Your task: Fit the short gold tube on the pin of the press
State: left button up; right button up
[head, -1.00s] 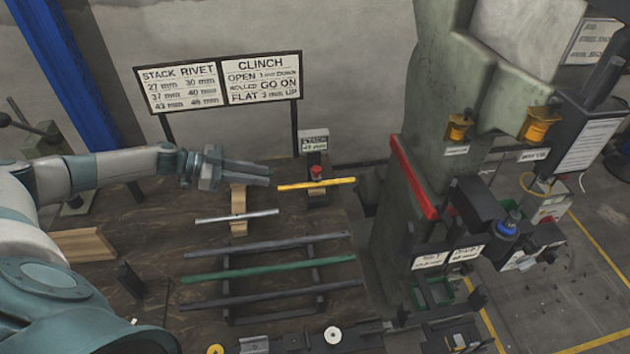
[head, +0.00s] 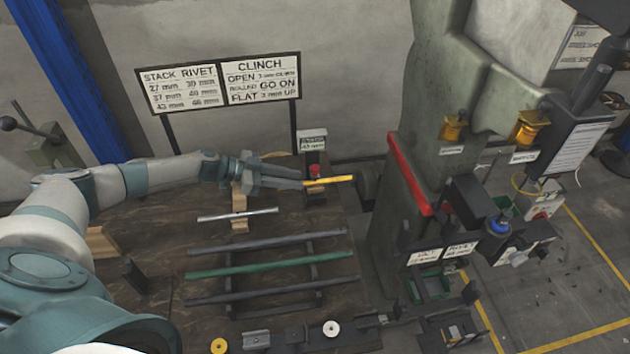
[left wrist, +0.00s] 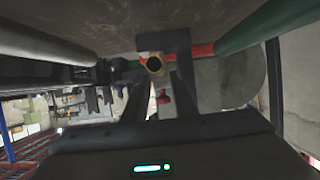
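A gold-yellow tube (head: 330,181) lies level at the back of the bench, over a small dark stand with a red knob (head: 315,171). My left gripper (head: 296,182) is at the tube's left end, which its fingers hide in the head view. In the left wrist view, a round gold tube end (left wrist: 154,64) faces the camera between the tips of the fingers, which stand apart. Contact cannot be made out. The green-grey press (head: 432,110) stands at the right, with a blue round part (head: 498,225) on its front. I cannot clearly make out its pin. My right gripper is not in view.
A silver tube (head: 238,214) lies on a wooden block. A rack holds two dark bars and a green bar (head: 265,268) in front. Two gold cylinders (head: 453,127) hang on the press. A sign board (head: 220,82) stands behind the bench. A red strip (head: 409,174) edges the press.

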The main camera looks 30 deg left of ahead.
aim_at(306, 182)
pick_arm(q)
jog(key=shift+x, duration=0.85)
jog(key=shift+s, duration=0.1)
jog(key=shift+w+d+f+p, duration=0.2)
jog(key=shift+w+d+p, duration=0.1)
jog(key=shift+w+d, duration=0.15)
jog(key=shift+p+x, duration=0.5)
jog(key=shift+x, duration=1.8)
grip_shut()
